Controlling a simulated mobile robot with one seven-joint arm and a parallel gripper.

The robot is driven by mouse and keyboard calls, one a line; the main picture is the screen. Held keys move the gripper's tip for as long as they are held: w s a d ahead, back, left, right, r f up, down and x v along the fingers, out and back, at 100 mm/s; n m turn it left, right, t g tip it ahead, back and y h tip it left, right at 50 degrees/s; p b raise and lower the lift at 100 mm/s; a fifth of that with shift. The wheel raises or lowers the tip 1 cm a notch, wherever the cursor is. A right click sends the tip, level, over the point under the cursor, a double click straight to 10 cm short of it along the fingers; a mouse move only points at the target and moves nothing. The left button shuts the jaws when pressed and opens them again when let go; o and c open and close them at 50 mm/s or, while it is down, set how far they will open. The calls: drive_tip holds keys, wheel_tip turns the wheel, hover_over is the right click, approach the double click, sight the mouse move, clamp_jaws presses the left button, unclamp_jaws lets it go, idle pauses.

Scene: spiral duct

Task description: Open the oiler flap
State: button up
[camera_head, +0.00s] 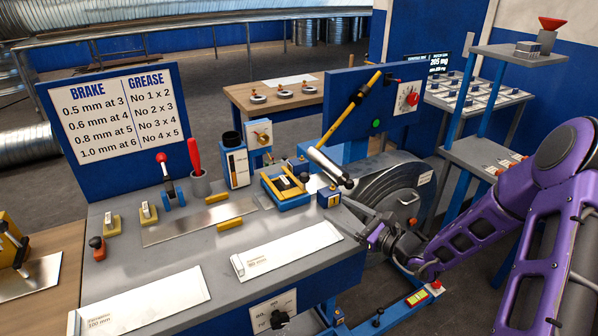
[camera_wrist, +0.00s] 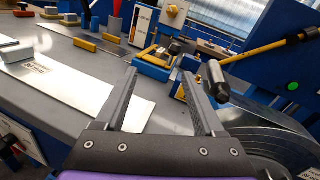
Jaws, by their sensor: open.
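My gripper (camera_wrist: 158,76) is open and empty, its two fingers apart over the bench edge in the wrist view. In the head view my gripper (camera_head: 357,205) is at the bench's right edge, close to a small blue box (camera_head: 328,198) with a pale front mark. A blue and yellow fixture (camera_head: 287,188) with a dark top part stands left of that box; it also shows beyond the fingertips in the wrist view (camera_wrist: 154,69). I cannot tell which part is the oiler flap, or whether it is open.
A large grey wheel or drum (camera_head: 385,188) is beside the bench. Flat sheet plates (camera_head: 287,250) lie on the bench (camera_head: 200,258). A board (camera_head: 118,115) lists brake and grease values.

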sight(309, 180)
drive_tip(key=shift+w+d+m+t, duration=0.4)
drive_tip(key=shift+w+d+t, duration=0.1)
drive_tip(key=shift+d, duration=0.3)
drive_tip(key=shift+w+r+h, duration=0.1)
drive_tip(key=shift+w+h, duration=0.15)
drive_tip(key=shift+h, duration=0.05)
drive_tip(key=x, duration=1.7)
drive_tip(key=shift+c, duration=0.3)
clamp_jaws()
